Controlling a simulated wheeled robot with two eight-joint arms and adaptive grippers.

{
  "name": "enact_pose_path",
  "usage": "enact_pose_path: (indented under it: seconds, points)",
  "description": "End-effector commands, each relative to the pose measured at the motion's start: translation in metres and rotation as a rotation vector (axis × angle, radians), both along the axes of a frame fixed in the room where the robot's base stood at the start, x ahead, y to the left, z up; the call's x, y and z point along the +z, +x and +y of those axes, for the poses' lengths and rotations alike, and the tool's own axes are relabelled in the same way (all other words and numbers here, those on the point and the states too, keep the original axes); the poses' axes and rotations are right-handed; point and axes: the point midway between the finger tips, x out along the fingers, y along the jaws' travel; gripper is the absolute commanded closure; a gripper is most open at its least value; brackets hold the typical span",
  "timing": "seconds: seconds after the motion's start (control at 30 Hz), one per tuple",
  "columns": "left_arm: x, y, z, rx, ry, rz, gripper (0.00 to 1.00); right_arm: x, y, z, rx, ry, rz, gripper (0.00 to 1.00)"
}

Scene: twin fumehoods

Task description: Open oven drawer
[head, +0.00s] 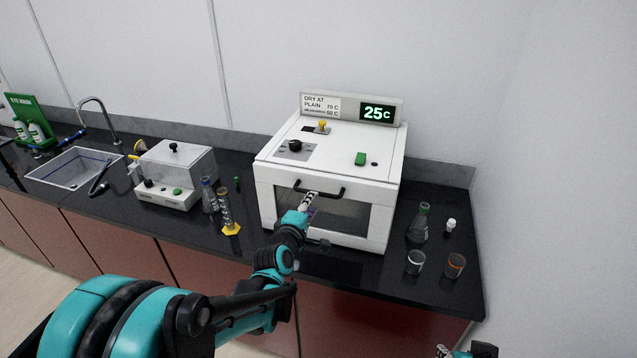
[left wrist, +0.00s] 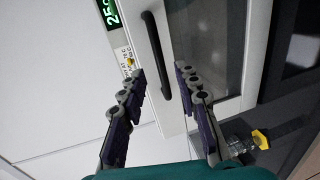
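The white oven (head: 330,170) stands on the black bench. Its front door has a dark window (head: 345,218) and looks shut. A black bar handle (head: 320,192) runs across the door's top edge; it also shows in the left wrist view (left wrist: 157,55). My left gripper (head: 312,197) is in front of the door by the handle. In the left wrist view its two fingers (left wrist: 161,72) are apart, and the handle appears between their tips. I cannot tell whether they touch it. Only a small part of my right arm's end (head: 465,352) shows at the bottom edge; its fingers are unclear.
Flasks and a yellow-based cylinder (head: 228,215) stand left of the oven. A green-topped flask (head: 419,222) and two beakers (head: 415,262) stand to the right. A smaller white device (head: 175,175) and a sink (head: 75,168) are further left. The bench's front edge lies close to the oven.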

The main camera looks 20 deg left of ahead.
Motion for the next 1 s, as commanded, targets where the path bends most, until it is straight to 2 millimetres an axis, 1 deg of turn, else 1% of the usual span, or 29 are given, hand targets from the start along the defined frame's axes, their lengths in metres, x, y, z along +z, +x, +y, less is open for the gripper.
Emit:
enact_pose_path:
  seconds: [0.13,0.4,0.5,0.63,0.87,0.9,0.97,1.0]
  points:
    - [-0.005,0.017,0.000,0.005,-0.012,-0.005,0.68,-0.003,0.000,0.000,0.000,0.000,0.000,0.60]
    - [-0.014,0.060,-0.001,0.004,-0.010,-0.004,0.68,-0.009,0.000,0.000,0.000,0.000,0.000,0.60]
    - [-0.015,0.070,-0.002,0.004,-0.010,-0.004,0.68,-0.010,0.000,0.000,0.000,0.000,0.000,0.60]
    - [-0.016,0.076,-0.002,0.004,-0.009,-0.004,0.68,-0.011,0.000,0.000,0.000,0.000,0.000,0.60]
    - [-0.016,0.076,-0.002,0.004,-0.008,-0.003,0.68,-0.010,0.000,0.000,0.000,0.000,0.000,0.60]
    - [-0.016,0.076,-0.002,0.004,-0.008,-0.003,0.78,-0.010,0.000,0.000,0.000,0.000,0.000,0.60]
    - [-0.016,0.076,-0.002,0.004,-0.008,-0.003,0.94,-0.010,0.000,0.000,0.000,0.000,0.000,0.60]
    - [-0.016,0.076,-0.002,0.004,-0.008,-0.003,1.00,-0.010,0.000,0.000,0.000,0.000,0.000,0.60]
